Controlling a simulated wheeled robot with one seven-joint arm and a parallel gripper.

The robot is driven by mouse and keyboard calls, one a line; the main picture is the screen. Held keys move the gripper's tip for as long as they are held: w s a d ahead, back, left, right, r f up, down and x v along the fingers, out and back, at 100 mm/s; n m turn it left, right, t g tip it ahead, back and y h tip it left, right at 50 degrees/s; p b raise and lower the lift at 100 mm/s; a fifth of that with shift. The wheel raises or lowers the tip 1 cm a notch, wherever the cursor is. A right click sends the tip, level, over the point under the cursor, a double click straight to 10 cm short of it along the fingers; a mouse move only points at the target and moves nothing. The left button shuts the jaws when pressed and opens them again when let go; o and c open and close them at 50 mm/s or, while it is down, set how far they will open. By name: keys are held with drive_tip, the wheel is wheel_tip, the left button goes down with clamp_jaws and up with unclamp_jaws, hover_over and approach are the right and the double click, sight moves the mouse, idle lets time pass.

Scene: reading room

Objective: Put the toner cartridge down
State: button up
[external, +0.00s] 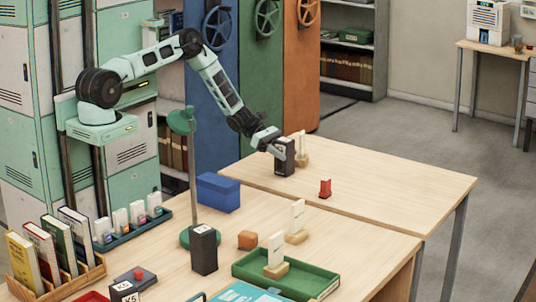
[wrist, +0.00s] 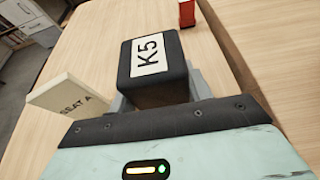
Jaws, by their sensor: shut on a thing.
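The toner cartridge (external: 284,157) is a black upright box. In the wrist view the cartridge (wrist: 155,62) shows a white label reading K5 on its top. My gripper (external: 274,150) is shut on it, with grey fingers at its sides in the wrist view. The cartridge is over the far wooden table (external: 400,190), its lower end at or very near the tabletop; I cannot tell whether it touches. A cream card marked SEAT A (wrist: 68,98) stands close beside it, and shows behind it in the external view (external: 302,145).
A red object (external: 325,188) stands on the far table to the right of the cartridge. The table's right part is clear. The near table holds a lamp (external: 190,180), a blue box (external: 218,191), another black box (external: 204,249) and a green tray (external: 318,286).

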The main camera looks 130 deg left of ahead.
drive_tip(key=o, duration=1.2)
drive_tip(key=shift+f, duration=0.1)
drive_tip(key=shift+r, duration=0.25)
drive_tip(key=p+v, duration=0.2)
drive_tip(key=v, duration=0.5)
drive_tip(key=shift+s+p, duration=0.25)
drive_tip(key=shift+p, duration=0.1)
